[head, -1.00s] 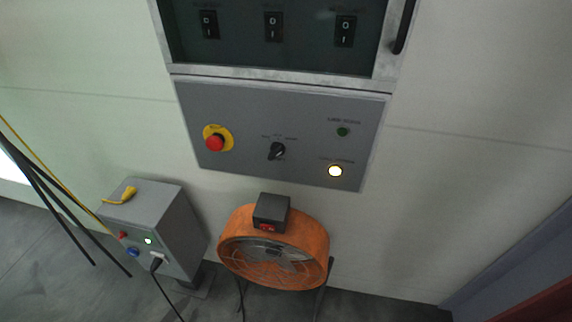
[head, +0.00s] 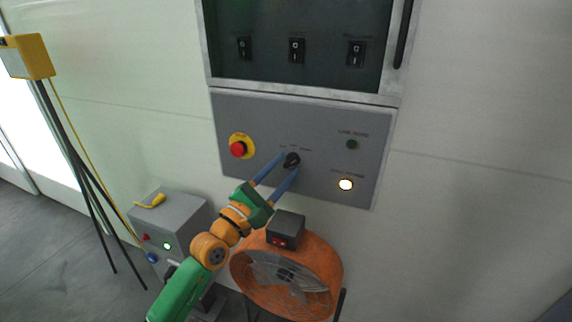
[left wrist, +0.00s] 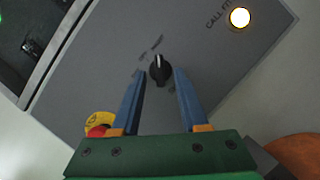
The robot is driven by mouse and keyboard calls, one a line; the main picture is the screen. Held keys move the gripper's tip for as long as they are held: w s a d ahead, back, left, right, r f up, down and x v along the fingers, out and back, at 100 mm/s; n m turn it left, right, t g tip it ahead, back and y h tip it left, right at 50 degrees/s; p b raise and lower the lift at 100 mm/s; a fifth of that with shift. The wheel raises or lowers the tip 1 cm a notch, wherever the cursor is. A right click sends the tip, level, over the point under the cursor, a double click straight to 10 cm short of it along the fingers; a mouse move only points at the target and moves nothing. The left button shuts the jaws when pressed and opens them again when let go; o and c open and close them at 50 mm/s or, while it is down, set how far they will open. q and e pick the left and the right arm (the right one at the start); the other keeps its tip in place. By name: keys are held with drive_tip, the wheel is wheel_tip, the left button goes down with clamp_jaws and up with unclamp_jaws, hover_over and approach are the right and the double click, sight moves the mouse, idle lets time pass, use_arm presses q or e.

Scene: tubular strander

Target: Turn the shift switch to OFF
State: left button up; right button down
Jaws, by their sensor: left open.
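The shift switch is a black rotary knob (head: 292,160) on the grey control panel (head: 320,115). It also shows in the left wrist view (left wrist: 160,70), with a pale pointer line near its top and small labels around it that are too small to read. My left gripper (head: 289,161) reaches up to the knob from below left, with blue fingers. In the left wrist view the gripper (left wrist: 159,75) is open, one finger on each side of the knob, with gaps showing on both sides. My right gripper is not in view.
A red emergency button (head: 238,149) on a yellow ring is left of the knob. A lit white lamp (head: 345,184) and a dark green lamp (head: 352,144) are to the right. Rocker switches (head: 297,50) sit behind the window above. An orange fan (head: 318,255) and a grey box (head: 160,215) stand below.

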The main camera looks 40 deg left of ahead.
use_arm(q)
drive_tip(key=shift+d+r, duration=0.1)
drive_tip(key=shift+d, duration=0.05)
clamp_jaws()
drive_tip(key=shift+n, duration=0.4)
drive_tip(key=n+y, duration=0.2)
drive_tip(key=n, duration=0.2)
drive_tip(key=shift+w+t+p, duration=0.1)
drive_tip(key=shift+t+p, duration=0.2)
drive_tip(key=shift+t, duration=0.1)
drive_tip(key=shift+d+f+n+y+p, duration=0.15)
drive_tip(key=shift+n+y+p, duration=0.25)
drive_tip(key=shift+n+y, duration=1.05)
drive_tip(key=shift+d+f+n+y+p, duration=0.1)
drive_tip(key=shift+d+n+y+p, duration=0.4)
drive_tip(key=shift+n, duration=1.75)
drive_tip(key=shift+a+n, duration=0.3)
